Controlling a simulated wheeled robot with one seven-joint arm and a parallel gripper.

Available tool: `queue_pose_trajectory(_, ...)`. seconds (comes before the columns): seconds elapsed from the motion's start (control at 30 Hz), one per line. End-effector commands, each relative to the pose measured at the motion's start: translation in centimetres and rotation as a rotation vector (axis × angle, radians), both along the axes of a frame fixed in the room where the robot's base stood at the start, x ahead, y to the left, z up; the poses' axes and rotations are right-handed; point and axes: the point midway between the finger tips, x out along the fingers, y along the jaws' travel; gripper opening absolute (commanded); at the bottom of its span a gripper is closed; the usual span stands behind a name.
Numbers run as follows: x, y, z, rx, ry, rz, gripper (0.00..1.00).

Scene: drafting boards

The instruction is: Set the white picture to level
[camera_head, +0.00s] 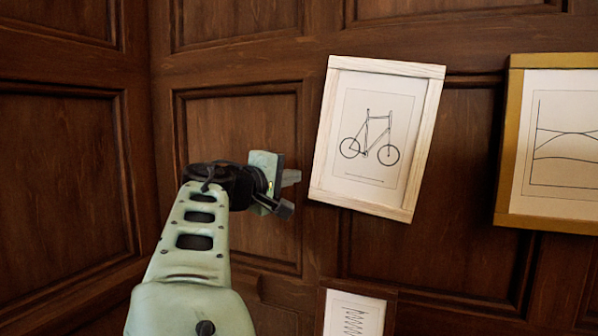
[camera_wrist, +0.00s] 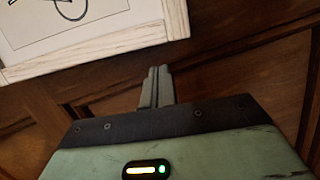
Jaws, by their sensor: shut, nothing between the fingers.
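The white picture (camera_head: 425,135) hangs on the dark wood wall. It has a whitewashed wooden frame around a bicycle drawing. It is tilted clockwise, with its top and bottom edges sloping down to the right. My gripper (camera_head: 292,177) is shut and empty, just left of the picture's lower left side in the head view. In the wrist view my closed fingers (camera_wrist: 158,72) point toward a corner of the white frame (camera_wrist: 110,45), with a small gap showing between them. Most of the picture lies outside the wrist view.
A yellow-framed picture (camera_head: 516,140) with a graph hangs to the right. A dark-framed picture (camera_head: 390,312) with a spring drawing hangs below, cut off by the view's edge. Raised panel mouldings cross the wall, and a wall corner stands at the left.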

Motion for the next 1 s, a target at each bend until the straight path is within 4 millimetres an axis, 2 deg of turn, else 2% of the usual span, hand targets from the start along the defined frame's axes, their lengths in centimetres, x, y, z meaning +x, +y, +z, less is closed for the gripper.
queue_pose_trajectory(0.27,-0.5,-1.5,-0.3,-0.002,0.001,-0.002,0.0)
queue_pose_trajectory(0.67,-0.6,-1.7,-0.4,-0.002,0.001,-0.001,0.0)
queue_pose_trajectory(1.0,-1.3,-3.5,-2.4,-0.085,0.032,-0.001,0.0)
